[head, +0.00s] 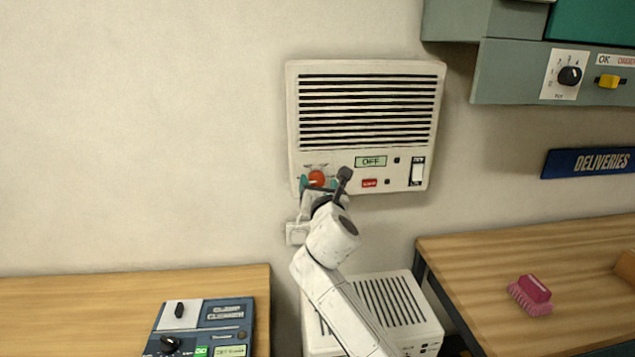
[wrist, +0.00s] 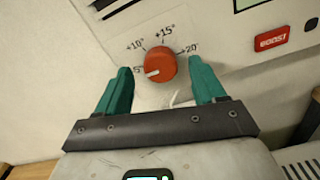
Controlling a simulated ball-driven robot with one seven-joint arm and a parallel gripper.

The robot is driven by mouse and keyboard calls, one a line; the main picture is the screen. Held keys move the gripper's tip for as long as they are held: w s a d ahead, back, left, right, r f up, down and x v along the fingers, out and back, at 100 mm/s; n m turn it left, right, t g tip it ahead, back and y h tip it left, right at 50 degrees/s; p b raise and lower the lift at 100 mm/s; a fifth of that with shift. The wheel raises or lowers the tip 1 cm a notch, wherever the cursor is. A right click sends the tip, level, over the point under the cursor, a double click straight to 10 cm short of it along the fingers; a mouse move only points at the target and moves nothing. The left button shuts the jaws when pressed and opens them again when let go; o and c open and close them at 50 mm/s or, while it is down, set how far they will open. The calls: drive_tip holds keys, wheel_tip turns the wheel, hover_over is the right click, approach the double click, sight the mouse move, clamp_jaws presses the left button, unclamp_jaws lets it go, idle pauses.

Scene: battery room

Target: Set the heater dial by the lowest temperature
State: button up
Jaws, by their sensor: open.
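The heater (head: 365,125) is a cream wall unit with dark slats across its upper part. Its round orange-red dial (head: 317,177) is at the lower left of the front; in the wrist view the dial (wrist: 160,63) has marks from 5° through +10° and +15° to 20°. The dial's white pointer line points left, toward the 5° mark. My gripper (wrist: 160,68) is open, with one teal finger on each side of the dial and visible gaps between. In the head view my gripper (head: 319,183) is at the dial, partly hidden by my wrist.
The heater has an OFF display (head: 371,161), a red BOOST button (head: 369,183) and a white rocker switch (head: 417,172).

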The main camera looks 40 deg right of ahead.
drive_tip(key=shift+x, duration=1.05)
drive_tip(key=shift+c, duration=0.3)
drive_tip(key=c, duration=1)
